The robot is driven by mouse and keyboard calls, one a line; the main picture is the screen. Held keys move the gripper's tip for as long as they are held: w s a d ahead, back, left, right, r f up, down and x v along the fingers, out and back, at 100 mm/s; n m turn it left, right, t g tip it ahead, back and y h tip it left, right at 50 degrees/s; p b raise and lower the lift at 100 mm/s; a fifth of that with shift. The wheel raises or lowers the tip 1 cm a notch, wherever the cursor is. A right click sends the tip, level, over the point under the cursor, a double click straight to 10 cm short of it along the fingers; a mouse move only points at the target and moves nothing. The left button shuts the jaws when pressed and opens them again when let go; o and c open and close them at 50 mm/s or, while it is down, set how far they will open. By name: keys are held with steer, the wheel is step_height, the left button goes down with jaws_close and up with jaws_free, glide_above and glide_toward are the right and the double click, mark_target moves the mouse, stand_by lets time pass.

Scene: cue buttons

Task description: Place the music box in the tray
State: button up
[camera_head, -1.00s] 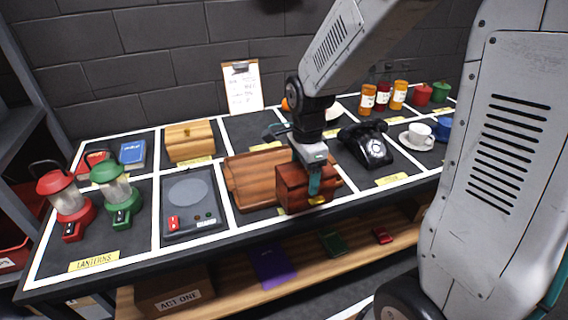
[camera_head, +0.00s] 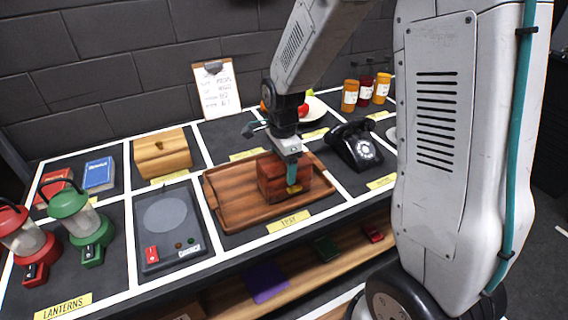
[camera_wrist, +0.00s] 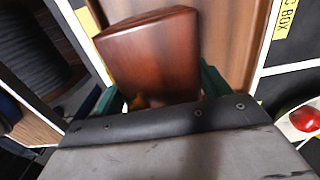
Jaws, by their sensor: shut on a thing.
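The music box (camera_head: 272,180), a small reddish-brown wooden box, is over the right part of the wooden tray (camera_head: 226,205) in the head view. My gripper (camera_head: 293,182) is shut on it from above, with a teal finger against its side. In the wrist view the music box (camera_wrist: 150,55) sits between the teal fingers (camera_wrist: 158,92), with brown wood of the tray (camera_wrist: 232,40) beyond it. I cannot tell whether the box's underside touches the tray floor.
A black telephone (camera_head: 354,147) stands right of the tray. A grey cue device (camera_head: 166,225) lies to its left, with lanterns (camera_head: 75,215) further left. A light wooden box (camera_head: 162,153) and a clipboard (camera_head: 217,90) are behind. The tray's left part is clear.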

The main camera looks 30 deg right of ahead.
steer(key=shift+a+f, duration=0.25)
steer(key=shift+a, duration=0.1)
steer(key=shift+f, duration=0.15)
steer(key=o, duration=2)
steer(key=shift+o, duration=0.2)
step_height(320, 180, up, 12)
steer(key=s+r+n, duration=0.4)
steer(key=s+n, duration=0.5)
steer(key=s, duration=0.4)
steer(key=s+r+n+t, duration=0.1)
steer(key=s+r+n, duration=0.3)
steer(key=s+n, duration=0.5)
steer(key=s, duration=0.3)
steer(key=shift+s+d, duration=0.25)
steer(key=shift+s, duration=0.1)
